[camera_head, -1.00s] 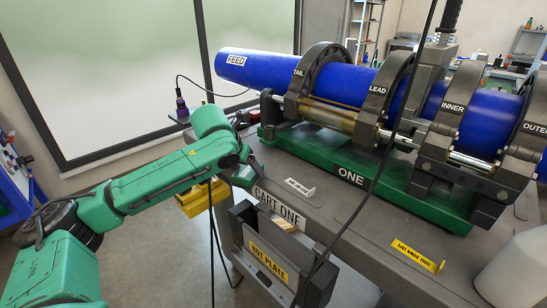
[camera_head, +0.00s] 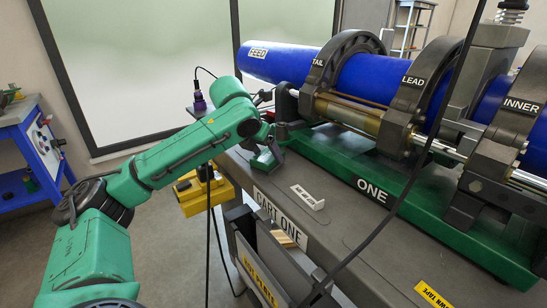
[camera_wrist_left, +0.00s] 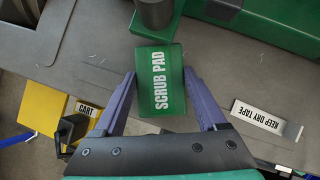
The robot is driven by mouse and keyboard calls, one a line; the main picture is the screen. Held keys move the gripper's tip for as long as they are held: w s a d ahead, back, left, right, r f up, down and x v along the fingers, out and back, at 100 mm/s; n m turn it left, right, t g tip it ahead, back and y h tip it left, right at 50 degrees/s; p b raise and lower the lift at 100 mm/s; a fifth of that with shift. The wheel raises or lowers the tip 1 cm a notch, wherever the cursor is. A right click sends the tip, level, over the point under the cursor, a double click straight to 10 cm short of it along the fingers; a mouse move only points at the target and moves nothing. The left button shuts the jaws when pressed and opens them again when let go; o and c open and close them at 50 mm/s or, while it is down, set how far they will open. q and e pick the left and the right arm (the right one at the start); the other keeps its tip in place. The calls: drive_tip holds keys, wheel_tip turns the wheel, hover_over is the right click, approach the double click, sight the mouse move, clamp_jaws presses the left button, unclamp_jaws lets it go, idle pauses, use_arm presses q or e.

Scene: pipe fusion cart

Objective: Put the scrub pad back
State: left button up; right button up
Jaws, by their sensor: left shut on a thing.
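The green scrub pad (camera_wrist_left: 161,78), lettered SCRUB PAD, lies between the two purple fingers of my left gripper (camera_wrist_left: 163,95) in the left wrist view. The gripper is shut on it. In the head view the pad (camera_head: 265,160) shows as a small green block at the end of my left arm. My left gripper (camera_head: 268,143) is there above the grey cart top (camera_head: 350,235), near its left end. I cannot tell whether the pad touches the cart top. My right gripper is not in view.
The green machine base (camera_head: 340,165) with clamps and a blue pipe (camera_head: 290,62) stands behind the pad. A white KEEP DRY TAPE bracket (camera_head: 308,197) lies to its right. A yellow box (camera_head: 205,193) hangs at the cart's left edge. A black cable crosses the cart front.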

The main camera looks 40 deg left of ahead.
use_arm(q)
drive_tip(key=shift+s+d+f+b, duration=0.15)
drive_tip(key=shift+s+f+b, duration=0.05)
drive_tip(key=shift+b, duration=0.1)
drive_tip(key=o, duration=1.1)
drive_tip(key=shift+o, duration=0.2)
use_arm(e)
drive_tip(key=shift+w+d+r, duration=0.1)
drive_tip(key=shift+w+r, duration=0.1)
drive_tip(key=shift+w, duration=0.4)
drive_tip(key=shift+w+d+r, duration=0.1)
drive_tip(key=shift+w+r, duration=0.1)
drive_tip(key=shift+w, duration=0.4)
use_arm(q)
drive_tip(key=shift+r, duration=0.1)
drive_tip(key=shift+s+r, duration=0.15)
drive_tip(key=shift+r, duration=0.2)
drive_tip(key=p+v, duration=0.2)
drive_tip(key=v, duration=0.9)
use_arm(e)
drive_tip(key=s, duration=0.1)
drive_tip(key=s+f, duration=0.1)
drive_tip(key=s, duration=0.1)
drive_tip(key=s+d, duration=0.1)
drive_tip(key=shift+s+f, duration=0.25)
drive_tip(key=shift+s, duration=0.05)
